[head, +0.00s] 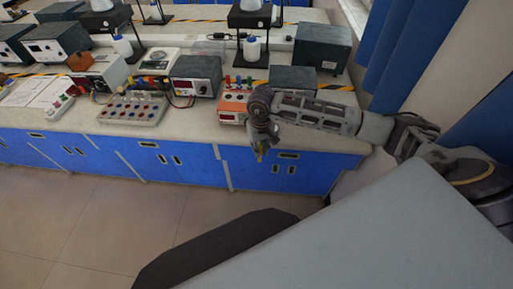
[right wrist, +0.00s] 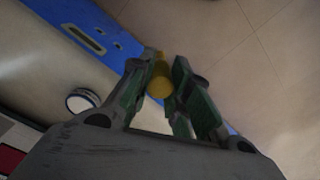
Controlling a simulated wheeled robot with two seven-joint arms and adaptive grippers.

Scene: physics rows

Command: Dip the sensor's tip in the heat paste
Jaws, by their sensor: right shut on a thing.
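My right gripper (head: 263,148) hangs just in front of the counter's front edge in the head view. In the right wrist view its fingers (right wrist: 161,84) are closed around a yellow, rounded piece (right wrist: 160,80), which I take to be the sensor. Only a small part of it shows, and its tip is hard to make out. A small round pot with a dark rim and pale top (right wrist: 82,101) stands on the counter in the right wrist view, apart from the gripper. It may be the heat paste; I cannot tell for sure. My left gripper is not in view.
The pale counter (head: 195,130) has blue cabinets (head: 190,160) below. An orange-fronted meter (head: 232,104) stands close behind my right wrist. A dark power supply (head: 196,76) and a board with coloured knobs (head: 133,110) are farther left. Open floor lies in front.

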